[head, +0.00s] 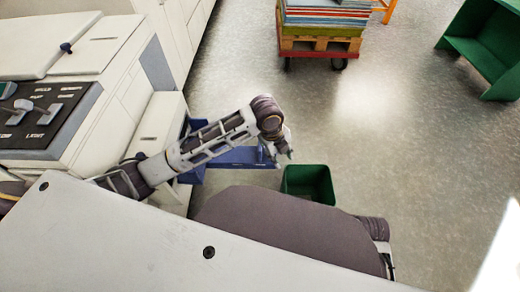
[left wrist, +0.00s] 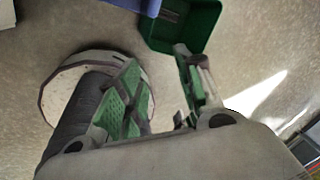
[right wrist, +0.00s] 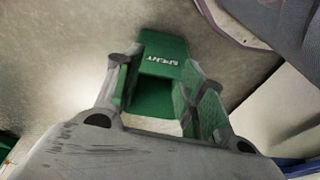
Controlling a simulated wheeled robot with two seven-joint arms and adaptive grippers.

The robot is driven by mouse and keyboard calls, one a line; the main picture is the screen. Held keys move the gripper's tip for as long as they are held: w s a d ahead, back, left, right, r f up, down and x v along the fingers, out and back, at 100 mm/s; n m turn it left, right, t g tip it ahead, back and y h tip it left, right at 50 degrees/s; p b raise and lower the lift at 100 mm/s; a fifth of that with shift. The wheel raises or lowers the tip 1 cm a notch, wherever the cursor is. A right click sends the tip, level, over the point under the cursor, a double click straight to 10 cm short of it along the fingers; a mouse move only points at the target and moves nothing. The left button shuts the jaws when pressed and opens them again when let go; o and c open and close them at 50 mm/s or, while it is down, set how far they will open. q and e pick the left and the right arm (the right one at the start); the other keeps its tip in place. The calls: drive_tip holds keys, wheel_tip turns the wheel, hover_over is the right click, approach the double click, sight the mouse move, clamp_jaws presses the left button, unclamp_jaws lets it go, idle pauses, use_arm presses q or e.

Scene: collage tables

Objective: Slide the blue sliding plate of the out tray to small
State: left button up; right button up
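The blue out tray (head: 240,155) juts from the side of the pale machine, partly hidden under my left arm. I cannot clearly tell its sliding plate from the rest of the tray. A blue edge also shows at the top of the left wrist view (left wrist: 135,4). My left gripper (head: 287,149) is beyond the tray's right end, above the floor. Its fingers stand apart and empty in the left wrist view (left wrist: 165,88). My right gripper (right wrist: 162,88) is open in the right wrist view, with nothing between its fingertips. It is not visible in the head view.
A green bin (head: 309,181) stands on the floor right of the tray. A green bin with white lettering (right wrist: 160,52) shows in the right wrist view. A loaded wooden cart (head: 320,42) and green container (head: 485,48) stand farther back. Floor between them is clear.

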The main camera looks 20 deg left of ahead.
use_arm(q)
drive_tip(key=m, duration=0.1)
wheel_tip(320, 180, up, 3)
drive_tip(key=m+g+y, duration=0.1)
drive_tip(key=m+y, duration=0.1)
drive_tip(key=m, duration=0.3)
hover_over(260, 148)
drive_tip(key=w, duration=0.2)
drive_tip(key=shift+w+a+r+m, duration=0.1)
drive_tip(key=shift+w+a+m, duration=0.05)
drive_tip(key=shift+a+m, duration=0.3)
use_arm(e)
drive_tip(key=shift+s+a+f, duration=0.25)
drive_tip(key=shift+f, duration=0.65)
drive_tip(key=shift+s+a+f, duration=0.2)
drive_tip(key=shift+s+f, duration=0.05)
drive_tip(key=shift+f, duration=0.7)
drive_tip(key=shift+s+a+f, duration=0.25)
drive_tip(key=shift+f, duration=0.65)
use_arm(q)
drive_tip(key=shift+d, duration=0.1)
